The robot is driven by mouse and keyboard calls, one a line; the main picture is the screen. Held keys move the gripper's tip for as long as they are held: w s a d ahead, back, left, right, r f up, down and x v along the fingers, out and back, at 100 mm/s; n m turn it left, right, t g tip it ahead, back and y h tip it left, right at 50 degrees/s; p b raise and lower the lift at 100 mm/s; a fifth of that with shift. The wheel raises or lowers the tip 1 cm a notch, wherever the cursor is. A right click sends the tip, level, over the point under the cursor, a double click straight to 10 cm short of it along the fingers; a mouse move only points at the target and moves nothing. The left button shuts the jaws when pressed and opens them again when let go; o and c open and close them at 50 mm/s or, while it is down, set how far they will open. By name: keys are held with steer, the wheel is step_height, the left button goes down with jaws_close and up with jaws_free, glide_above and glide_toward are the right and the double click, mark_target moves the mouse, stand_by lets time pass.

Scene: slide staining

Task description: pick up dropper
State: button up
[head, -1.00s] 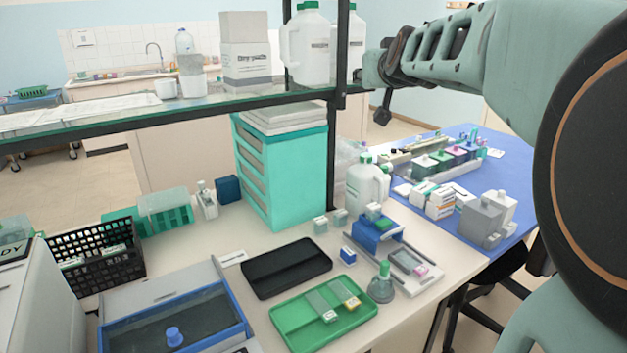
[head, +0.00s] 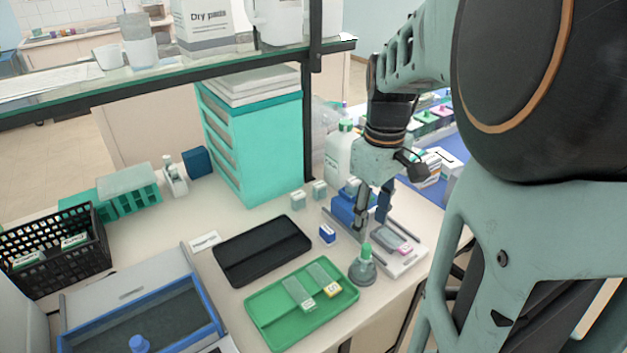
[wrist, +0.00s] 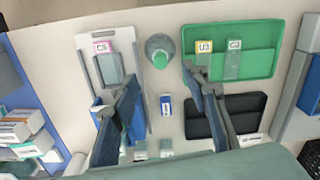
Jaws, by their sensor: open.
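A squat, conical grey bottle with a green top, which looks like the dropper (head: 363,270), stands upright on the bench, between the green tray and the pale slide holder. In the wrist view the dropper (wrist: 158,45) appears from above, beyond the fingertips and roughly midway between them. My gripper (head: 372,224) is open and empty, pointing down above and slightly behind the dropper in the head view. Its two fingers (wrist: 160,76) are spread apart in the wrist view. Nothing touches the dropper.
A green tray (head: 262,318) holding two slides lies left of the dropper. A pale holder (head: 413,262) with a pink-labelled slide is at right. A small blue box (head: 327,235) and black tray (head: 233,270) lie behind. A glass shelf (head: 90,92) spans above.

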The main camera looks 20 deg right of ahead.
mark_target(368, 246)
step_height(368, 246, down, 8)
steer(key=shift+s+f, duration=0.1)
steer(key=shift+f, duration=0.15)
steer(key=c, duration=0.9)
